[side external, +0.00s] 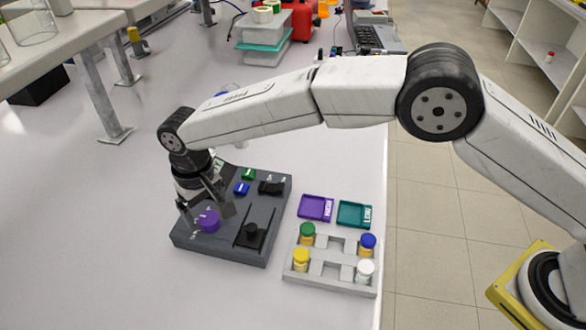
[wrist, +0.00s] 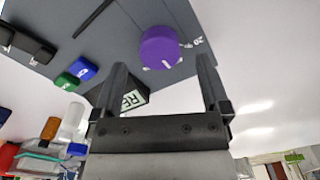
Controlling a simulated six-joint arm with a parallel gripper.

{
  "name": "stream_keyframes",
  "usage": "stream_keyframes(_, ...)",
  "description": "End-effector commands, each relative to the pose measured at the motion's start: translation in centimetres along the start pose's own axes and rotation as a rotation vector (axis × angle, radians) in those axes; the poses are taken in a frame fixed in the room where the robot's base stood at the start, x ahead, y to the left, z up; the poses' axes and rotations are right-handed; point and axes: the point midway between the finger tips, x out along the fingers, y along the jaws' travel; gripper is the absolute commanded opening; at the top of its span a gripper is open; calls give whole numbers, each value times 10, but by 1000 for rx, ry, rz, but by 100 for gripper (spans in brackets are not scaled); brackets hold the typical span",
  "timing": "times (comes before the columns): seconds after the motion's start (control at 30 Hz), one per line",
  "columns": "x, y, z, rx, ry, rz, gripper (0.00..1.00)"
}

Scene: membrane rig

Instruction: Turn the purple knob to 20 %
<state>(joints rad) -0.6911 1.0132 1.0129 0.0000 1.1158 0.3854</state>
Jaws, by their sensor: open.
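The purple knob (side external: 208,221) stands on the dark grey control panel (side external: 210,248) in the side view, near its left front part. It also shows in the wrist view (wrist: 159,46), with a white mark on its rim and small white scale print beside it. My gripper (side external: 207,207) is open over the left side of the panel, close to the knob. In the wrist view my two fingers (wrist: 162,82) point toward the knob, which appears between and just beyond their tips. I cannot tell if they touch it. The scale is too small to read fully.

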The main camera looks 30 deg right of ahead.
Motion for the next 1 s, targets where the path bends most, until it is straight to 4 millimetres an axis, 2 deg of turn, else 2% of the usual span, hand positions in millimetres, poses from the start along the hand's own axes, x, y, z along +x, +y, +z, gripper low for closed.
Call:
stream_keyframes(0.1, 14, 0, 0, 0, -1, 1, 96)
stream_keyframes(0.23, 23, 0, 0, 0, -1, 0, 96)
stream_keyframes(0.6, 28, 0, 0, 0, 0, 0, 96)
stream_keyframes(0.67, 28, 0, 0, 0, 0, 0, 80)
stream_keyframes(0.9, 28, 0, 0, 0, 0, 0, 4)
stream_keyframes(1.0, 28, 0, 0, -1, 0, 0, 2)
